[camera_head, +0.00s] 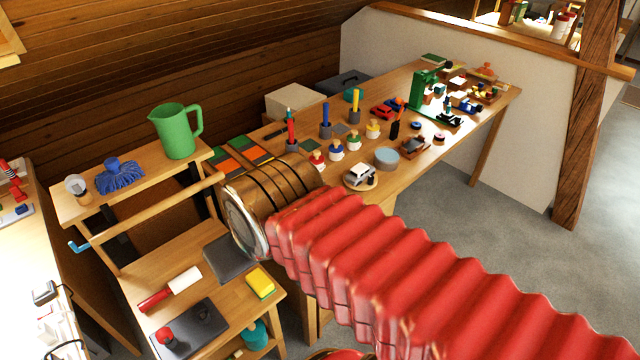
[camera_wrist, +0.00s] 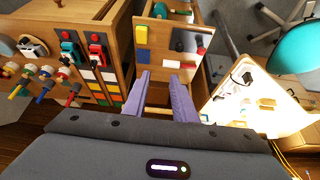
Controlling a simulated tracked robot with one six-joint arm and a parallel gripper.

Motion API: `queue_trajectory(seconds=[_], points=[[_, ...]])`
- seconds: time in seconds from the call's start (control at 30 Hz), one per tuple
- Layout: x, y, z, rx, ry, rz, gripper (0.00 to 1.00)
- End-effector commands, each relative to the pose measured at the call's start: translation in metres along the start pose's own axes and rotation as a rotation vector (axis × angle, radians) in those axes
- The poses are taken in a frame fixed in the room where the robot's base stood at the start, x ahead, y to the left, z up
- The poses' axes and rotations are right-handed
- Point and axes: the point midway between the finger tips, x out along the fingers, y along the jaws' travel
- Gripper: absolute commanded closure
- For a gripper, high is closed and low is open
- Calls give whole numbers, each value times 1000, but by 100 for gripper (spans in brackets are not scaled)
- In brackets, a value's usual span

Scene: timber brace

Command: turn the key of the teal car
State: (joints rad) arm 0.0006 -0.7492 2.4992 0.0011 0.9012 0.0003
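In the wrist view, a small teal shape that looks like the teal car (camera_wrist: 69,49) stands on the wooden workbench at upper left, left of a similar red one (camera_wrist: 97,52). Its key is too small to make out. My gripper (camera_wrist: 163,78) is open, its two purple fingers apart with nothing between them. It is to the right of the teal car and apart from it, above the side of the small wooden shelf. In the head view my own arm covers the near part of the workbench, and I cannot make out the teal car or my fingers there.
A white car (camera_head: 361,173) sits on a round wooden base, with several bottles and tools behind it. A green jug (camera_head: 176,131) stands on the shelf's upper board. A yellow sponge (camera_head: 261,283) and a red-handled roller (camera_head: 170,290) lie lower. A large teal rounded object (camera_wrist: 300,46) is at right.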

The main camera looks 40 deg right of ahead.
Motion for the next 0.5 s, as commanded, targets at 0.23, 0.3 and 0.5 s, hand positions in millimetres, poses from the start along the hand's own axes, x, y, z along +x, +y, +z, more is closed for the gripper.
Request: queue_trajectory(seconds=[0.23,0.3,0.5], points=[[7,2,-4,88,-61,-17,75],[12,2,-8,142,-95,-28,75],[28,11,-19,346,-213,-75,75]])
